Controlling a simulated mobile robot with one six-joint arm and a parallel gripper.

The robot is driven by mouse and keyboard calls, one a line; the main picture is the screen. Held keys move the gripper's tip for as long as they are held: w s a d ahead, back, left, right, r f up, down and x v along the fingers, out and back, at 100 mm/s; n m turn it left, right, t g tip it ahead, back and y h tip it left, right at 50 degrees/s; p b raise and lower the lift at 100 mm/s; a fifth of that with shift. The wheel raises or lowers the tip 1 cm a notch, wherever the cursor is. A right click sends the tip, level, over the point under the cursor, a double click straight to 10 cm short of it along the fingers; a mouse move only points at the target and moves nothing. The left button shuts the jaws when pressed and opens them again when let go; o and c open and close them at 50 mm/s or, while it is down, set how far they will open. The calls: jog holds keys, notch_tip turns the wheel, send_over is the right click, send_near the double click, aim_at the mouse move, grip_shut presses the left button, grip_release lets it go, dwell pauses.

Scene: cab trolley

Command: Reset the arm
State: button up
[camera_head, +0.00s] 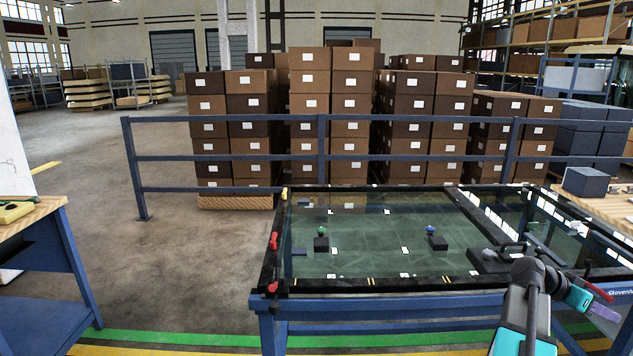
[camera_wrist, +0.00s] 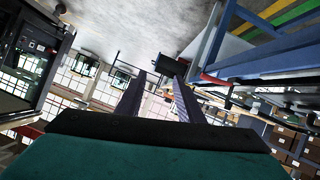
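My arm reaches up from the bottom right in the head view, bent at a dark joint, with a teal part leading to my gripper (camera_head: 604,313). The gripper points to the right and down, by the right front end of the glass-topped table. In the wrist view, the two dark purplish fingers of my gripper (camera_wrist: 160,76) stand apart with a gap between them. I see nothing held there. The wrist picture is strongly tilted, with floor along its top and bright windows lower down.
The blue-framed table (camera_head: 350,304) holds a glass panel (camera_head: 370,235) with small dark blocks on it. A blue rail (camera_head: 400,158) and stacked boxes (camera_head: 330,100) stand behind. A wooden-topped workbench (camera_head: 40,212) is at left. Floor (camera_head: 180,260) between bench and table is clear.

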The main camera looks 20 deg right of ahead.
jog(key=w+a+f+n+t+y, duration=0.1)
jog(key=w+a+f+n, duration=0.2)
jog(key=w+a+f, duration=0.65)
jog(key=w+a+f+n+t+y, duration=0.1)
jog(key=w+a+f+n+t, duration=0.15)
jog(key=w+a+f, duration=0.6)
jog(key=s+a+f+n+y+p, duration=0.1)
jog(key=s+a+f+n, duration=0.15)
jog(key=a+f, duration=1.1)
jog(key=s+a+f+n+g+y, duration=0.1)
jog(key=s+a+f+n+y, duration=0.15)
jog(key=a+f, duration=0.55)
jog(key=s+a+f+n+g+y, duration=0.15)
jog(key=s+a+f, duration=0.25)
jog(key=a+f, duration=0.45)
jog(key=s+a+f+n+g+y, duration=0.1)
jog(key=s+a+f+n+y, duration=0.1)
jog(key=s+a, duration=0.6)
jog(key=s+a+f+n+g+y, duration=0.1)
jog(key=s+a+f+n+y, duration=0.1)
jog(key=s+a, duration=0.6)
jog(key=a+f+n, duration=0.1)
jog(key=a+n, duration=0.1)
jog(key=shift+s+a+n+y+p, duration=0.3)
jog(key=shift+a+n+y+p, duration=0.05)
jog(key=shift+n+y, duration=0.05)
